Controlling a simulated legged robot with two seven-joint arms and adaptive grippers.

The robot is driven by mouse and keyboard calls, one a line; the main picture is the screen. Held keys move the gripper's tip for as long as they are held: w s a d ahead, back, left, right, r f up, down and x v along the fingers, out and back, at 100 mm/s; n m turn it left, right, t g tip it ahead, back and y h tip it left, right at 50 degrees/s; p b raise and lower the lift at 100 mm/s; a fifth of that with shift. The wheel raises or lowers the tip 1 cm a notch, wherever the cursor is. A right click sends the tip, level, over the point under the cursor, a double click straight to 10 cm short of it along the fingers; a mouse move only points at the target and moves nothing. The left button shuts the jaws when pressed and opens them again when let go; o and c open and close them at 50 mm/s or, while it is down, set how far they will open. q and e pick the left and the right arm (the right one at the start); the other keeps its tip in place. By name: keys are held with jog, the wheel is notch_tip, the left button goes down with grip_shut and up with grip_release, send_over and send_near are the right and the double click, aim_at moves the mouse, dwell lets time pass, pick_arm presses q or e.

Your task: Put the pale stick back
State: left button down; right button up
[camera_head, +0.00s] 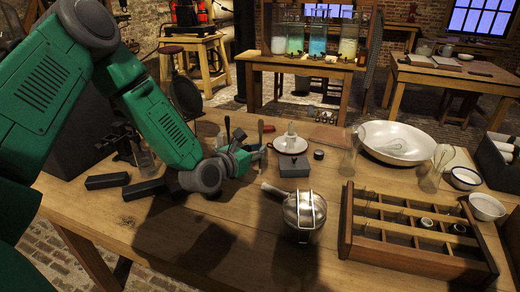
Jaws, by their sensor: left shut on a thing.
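My left arm reaches in from the left and its gripper (248,156) is low over the wooden table, left of the small grey box. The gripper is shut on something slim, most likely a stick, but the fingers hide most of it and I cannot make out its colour. Several stick-like handles rise just behind the gripper: a dark one (228,128) and an orange-brown one (261,131). What they stand in is hidden behind the gripper. I cannot pick out the pale stick for certain. My right gripper is not in view.
A metal canister (304,214) with a handle stands at front centre. A compartmented wooden tray (350,236) is at the right. A wide pale bowl (396,143), glass vessels (348,158) and small bowls (487,206) stand behind it. Dark blocks (107,181) lie at left.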

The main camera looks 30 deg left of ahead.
pick_arm(q)
jog(key=shift+a+f+b, duration=0.25)
jog(key=shift+f+b, duration=0.2)
jog(key=shift+f, duration=0.15)
jog(key=shift+a+f+b, duration=0.25)
jog(key=shift+f+b, duration=0.2)
jog(key=shift+f, duration=0.1)
jog(key=c, duration=1.7)
grip_release()
jog(key=shift+o, duration=0.4)
jog(key=shift+d+r, duration=0.2)
jog(key=shift+d, duration=0.1)
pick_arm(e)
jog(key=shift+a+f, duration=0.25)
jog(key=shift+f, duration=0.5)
pick_arm(q)
jog(key=shift+s, duration=0.1)
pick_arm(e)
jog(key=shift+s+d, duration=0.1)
